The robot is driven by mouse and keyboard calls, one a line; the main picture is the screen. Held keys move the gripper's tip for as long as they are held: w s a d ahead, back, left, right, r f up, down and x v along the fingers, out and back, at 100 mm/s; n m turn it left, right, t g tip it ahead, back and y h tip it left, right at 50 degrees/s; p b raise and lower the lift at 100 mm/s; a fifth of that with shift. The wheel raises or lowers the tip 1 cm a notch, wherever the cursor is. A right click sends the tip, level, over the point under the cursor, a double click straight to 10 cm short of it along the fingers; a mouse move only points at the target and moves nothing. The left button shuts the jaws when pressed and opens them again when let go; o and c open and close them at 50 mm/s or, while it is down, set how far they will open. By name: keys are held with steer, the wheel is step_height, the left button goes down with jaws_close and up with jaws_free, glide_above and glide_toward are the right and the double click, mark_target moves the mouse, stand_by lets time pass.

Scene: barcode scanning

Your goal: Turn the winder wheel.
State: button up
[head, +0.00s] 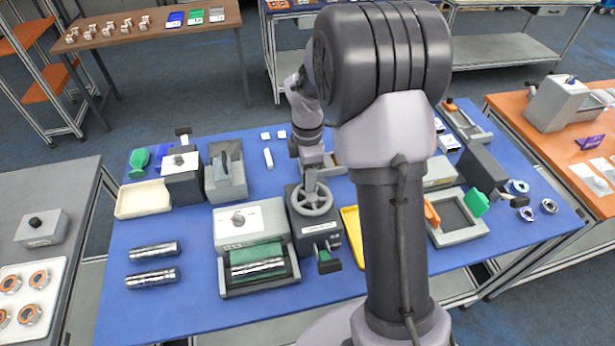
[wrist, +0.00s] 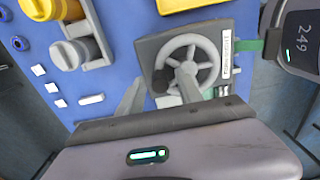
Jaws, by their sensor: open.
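The grey spoked winder wheel (head: 312,199) sits on top of a dark box-shaped winder (head: 318,228) near the middle of the blue table. In the wrist view the wheel (wrist: 191,66) is seen from above, with a dark knob (wrist: 163,75) at the lower left of its rim. My gripper (head: 311,182) points down at the far side of the wheel. Its two fingers are apart in the wrist view (wrist: 157,86), one over the wheel's lower spokes and one outside the rim. Nothing shows held. Whether a finger touches the wheel I cannot tell.
A grey device with a green roller bed (head: 257,268) stands directly left of the winder. A yellow tray (head: 353,237) is close on the right, partly behind my arm. Two shiny cylinders (head: 153,265) lie at the left. Bare blue table shows at the front left.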

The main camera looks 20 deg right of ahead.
jaws_close()
steer(key=shift+d, duration=0.1)
stand_by(0.3)
